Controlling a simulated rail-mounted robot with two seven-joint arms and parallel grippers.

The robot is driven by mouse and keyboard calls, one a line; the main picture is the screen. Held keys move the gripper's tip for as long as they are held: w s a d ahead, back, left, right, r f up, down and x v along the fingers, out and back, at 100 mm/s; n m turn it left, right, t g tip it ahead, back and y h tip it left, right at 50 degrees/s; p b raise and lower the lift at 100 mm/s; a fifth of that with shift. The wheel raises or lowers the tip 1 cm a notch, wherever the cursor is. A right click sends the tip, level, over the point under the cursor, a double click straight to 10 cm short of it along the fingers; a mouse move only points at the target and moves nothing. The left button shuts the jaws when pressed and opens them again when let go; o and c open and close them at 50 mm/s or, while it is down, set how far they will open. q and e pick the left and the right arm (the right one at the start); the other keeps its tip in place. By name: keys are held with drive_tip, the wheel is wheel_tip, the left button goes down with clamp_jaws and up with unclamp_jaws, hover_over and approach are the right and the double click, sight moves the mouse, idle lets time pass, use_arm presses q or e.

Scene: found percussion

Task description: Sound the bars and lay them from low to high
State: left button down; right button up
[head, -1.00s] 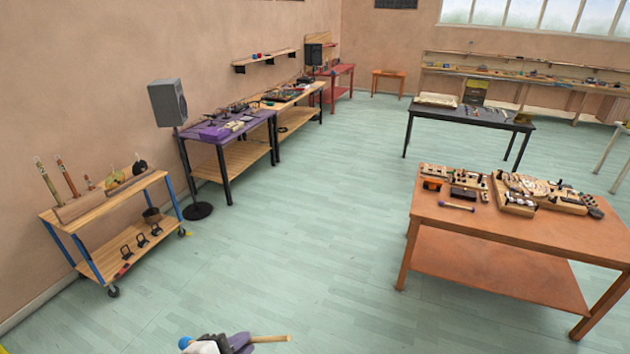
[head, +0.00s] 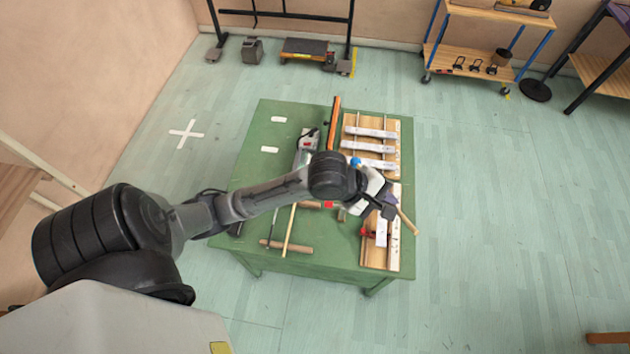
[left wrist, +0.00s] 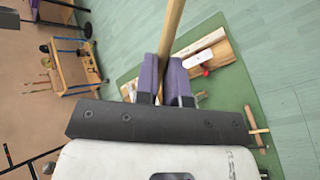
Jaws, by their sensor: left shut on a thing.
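My left gripper (head: 387,201) is over the right side of the green table (head: 272,135). Its purple fingers, clear in the left wrist view (left wrist: 162,78), are shut on a light wooden stick (left wrist: 172,32). The stick also shows in the head view (head: 407,221), pointing down and right past the table edge. Pale metal bars lie across a wooden frame with rails (head: 391,127): a far bar (head: 372,132), a middle bar (head: 362,147) and a nearer bar (head: 378,164). My arm hides part of the frame. My right gripper is not in view.
A grey and red tool (head: 307,142) and an orange-handled one (head: 333,120) lie left of the frame. A hammer-like tool (head: 287,247) lies at the near edge. White labels (head: 270,149) lie at left.

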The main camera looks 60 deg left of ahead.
use_arm(q)
drive_tip(key=s+a+f+m+g+y+b, duration=0.1)
drive_tip(key=s+a+f+b, duration=0.3)
drive_tip(key=f, duration=0.8)
drive_tip(key=s+a+f+m+g+y+b, duration=0.1)
drive_tip(key=s+a+f+m+g+b, duration=0.3)
drive_tip(key=a+f+b, duration=0.3)
drive_tip(key=s+a+f+m+g+y+b, duration=0.2)
drive_tip(key=s+a+f+m+b, duration=0.1)
drive_tip(key=f, duration=1.5)
drive_tip(key=s+a+b, duration=0.1)
drive_tip(key=a+b, duration=0.1)
drive_tip(key=b, duration=0.1)
drive_tip(key=shift+s+a+g, duration=0.3)
drive_tip(key=shift+a, duration=0.05)
drive_tip(key=shift+f+p, duration=0.3)
drive_tip(key=shift+f, duration=2.9)
drive_tip(key=shift+f, duration=0.1)
drive_tip(key=shift+f+p, duration=0.2)
drive_tip(key=shift+p, duration=0.1)
